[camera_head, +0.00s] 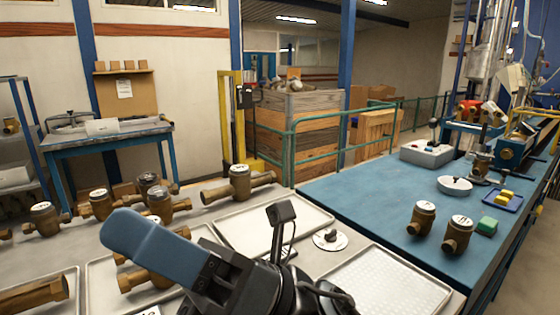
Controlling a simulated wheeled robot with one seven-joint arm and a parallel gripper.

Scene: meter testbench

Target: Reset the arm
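My gripper (122,234) is at the lower middle-left, above the grey table with the trays. Its black body points to the left and its blue finger shows from the side. Only one blue finger surface shows clearly, so I cannot tell whether it is open or shut. No held object is visible. Brass meters (240,184) stand behind it, and one meter (147,279) is partly hidden behind the finger.
A white tray (268,232) and a textured tray (388,287) lie on the grey table. A small dark part on a white disc (330,240) sits between them.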

